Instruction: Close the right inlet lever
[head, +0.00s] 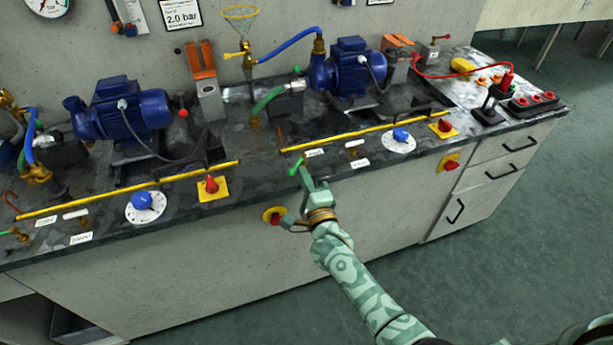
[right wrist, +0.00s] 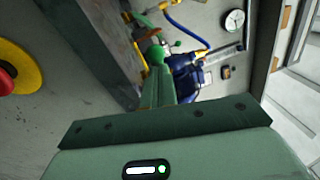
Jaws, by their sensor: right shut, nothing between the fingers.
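A small bright green lever (head: 296,167) stands at the front edge of the bench, by the left end of the right yellow rail; I take it as the right inlet lever. My right gripper (head: 305,177) is just beside it, shut with nothing between its fingers. In the right wrist view the fingers (right wrist: 158,88) point at a green knob (right wrist: 155,54), right at their tips. Whether they touch cannot be told. The lever's valve body is mostly hidden. My left gripper is not in the head view.
A yellow rail (head: 365,132) runs along the bench edge to the right. A red knob on a yellow plate (head: 272,215) sits on the front panel close to my right wrist. The right blue pump (head: 350,70) stands behind. The floor (head: 500,260) at right is clear.

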